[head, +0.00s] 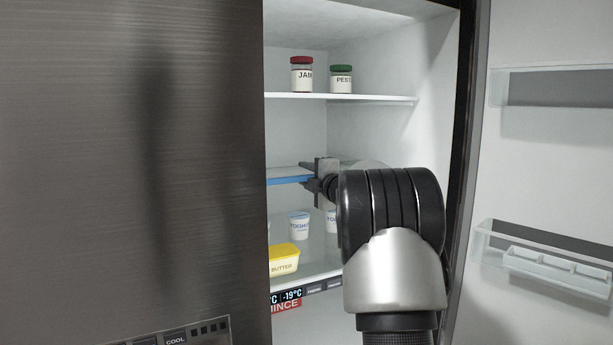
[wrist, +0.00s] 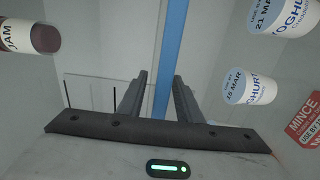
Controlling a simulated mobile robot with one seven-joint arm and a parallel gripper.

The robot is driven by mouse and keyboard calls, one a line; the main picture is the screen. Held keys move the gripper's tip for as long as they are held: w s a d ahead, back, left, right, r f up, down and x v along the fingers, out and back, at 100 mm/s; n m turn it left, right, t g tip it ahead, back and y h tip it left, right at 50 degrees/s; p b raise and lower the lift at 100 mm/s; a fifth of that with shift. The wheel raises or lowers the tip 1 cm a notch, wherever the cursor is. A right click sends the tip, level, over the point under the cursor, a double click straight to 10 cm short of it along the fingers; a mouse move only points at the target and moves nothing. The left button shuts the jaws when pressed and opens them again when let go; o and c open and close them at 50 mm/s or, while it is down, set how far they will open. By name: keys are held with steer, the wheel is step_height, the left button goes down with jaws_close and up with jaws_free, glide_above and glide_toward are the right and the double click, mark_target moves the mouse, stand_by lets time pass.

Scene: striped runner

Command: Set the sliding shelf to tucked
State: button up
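The sliding shelf (head: 289,181) is a glass shelf with a blue front edge, in the middle of the open fridge. Its left part is hidden behind the closed left door, and my arm covers part of its right side. My gripper (head: 322,181) is at the visible right end of the blue edge. In the wrist view, the blue edge (wrist: 172,40) runs between the two spread fingers of my gripper (wrist: 159,77). The edge lies nearer the right finger, with a gap to the left one. I cannot tell whether either finger touches it.
A jam jar (head: 302,76) and a pesto jar (head: 341,80) stand on the upper shelf (head: 375,98). Yoghurt pots (head: 299,226) and a butter tub (head: 284,259) stand below the sliding shelf. The right door (head: 545,165) is open, with clear bins.

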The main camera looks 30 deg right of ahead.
steer(key=s+b, duration=0.2)
steer(key=s, duration=1.5)
steer(key=shift+s+b, duration=0.2)
steer(key=shift+b, duration=0.1)
steer(key=shift+a, duration=0.1)
